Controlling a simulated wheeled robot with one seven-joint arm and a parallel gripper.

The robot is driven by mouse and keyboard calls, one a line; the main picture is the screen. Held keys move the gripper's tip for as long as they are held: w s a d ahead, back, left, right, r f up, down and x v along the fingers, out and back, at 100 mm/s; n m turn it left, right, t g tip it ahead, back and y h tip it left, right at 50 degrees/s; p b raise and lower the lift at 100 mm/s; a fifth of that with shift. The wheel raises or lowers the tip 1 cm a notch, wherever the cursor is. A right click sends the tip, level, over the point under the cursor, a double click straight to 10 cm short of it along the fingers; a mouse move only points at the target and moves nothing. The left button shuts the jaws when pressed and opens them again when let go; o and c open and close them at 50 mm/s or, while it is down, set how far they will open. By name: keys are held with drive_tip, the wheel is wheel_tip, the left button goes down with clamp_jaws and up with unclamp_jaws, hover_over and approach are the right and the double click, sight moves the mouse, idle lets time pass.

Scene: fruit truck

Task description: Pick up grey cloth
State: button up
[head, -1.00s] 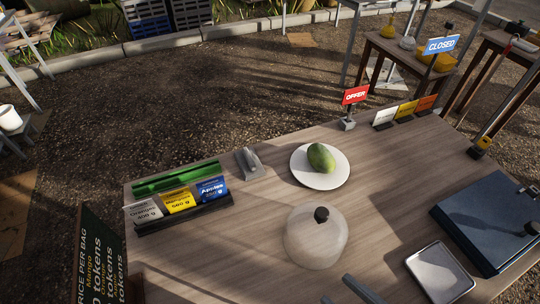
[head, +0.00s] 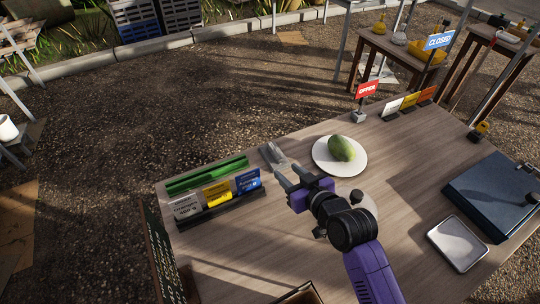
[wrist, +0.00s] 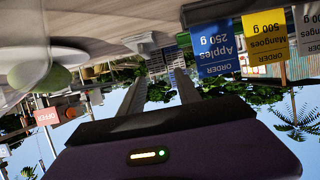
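The grey cloth (head: 273,154) appears as a small grey folded shape lying near the back edge of the wooden table (head: 250,255), between the sign rack and the white plate. In the wrist view, which is upside down, a small pale shape that may be the cloth (wrist: 140,42) shows ahead of the fingers. My gripper (head: 288,171) is open and empty, its two fingers apart. It is above the table, on the near side of the cloth, with its fingertips pointing toward it. I cannot tell the exact height gap.
The sign rack (head: 222,213) with price cards stands left of my gripper. A green mango (head: 341,148) lies on the white plate (head: 325,163) to the right. My arm largely hides the clear dome (head: 371,207). A metal tray (head: 458,243) and dark blue case (head: 492,195) sit at right.

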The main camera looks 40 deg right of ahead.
drive_tip(key=w+d+r, duration=0.4)
drive_tip(key=w+d, duration=0.1)
drive_tip(key=w, duration=0.1)
approach(276, 152)
drive_tip(key=x, duration=0.3)
drive_tip(key=shift+r, duration=0.1)
drive_tip(key=shift+p+x, duration=0.45)
drive_tip(key=shift+x, duration=2.9)
clamp_jaws()
